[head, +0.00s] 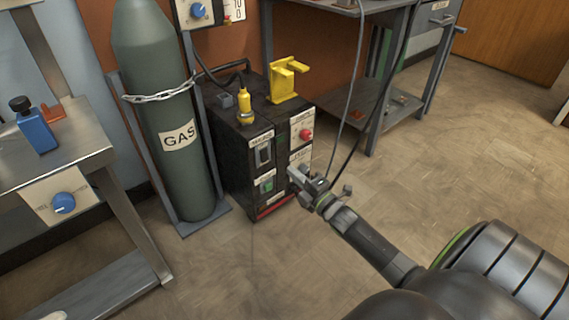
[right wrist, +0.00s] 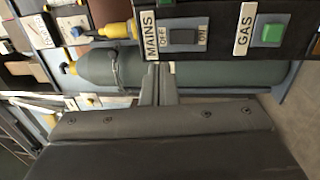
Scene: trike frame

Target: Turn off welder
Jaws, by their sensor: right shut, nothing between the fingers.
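The welder (head: 232,160) is a dark box on the floor beside the gas cylinder. Its front has a dark mains switch (head: 263,153), a green gas button (head: 266,186) and a red knob (head: 306,134). In the right wrist view the mains switch (right wrist: 183,38) is a rocker marked OFF and ON, left of the green gas button (right wrist: 271,34). I cannot tell which side is pressed. My right gripper (head: 293,174) is shut and empty in front of the panel's right part; its fingers (right wrist: 158,80) point toward the panel. Contact is not clear. My left gripper is not in view.
A grey-green gas cylinder (head: 165,105) is chained left of the welder. A yellow bracket (head: 286,80) stands on the welder's top. Cables hang beside my right gripper. A metal bench (head: 75,150) is at left. The floor (head: 240,270) in front is clear.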

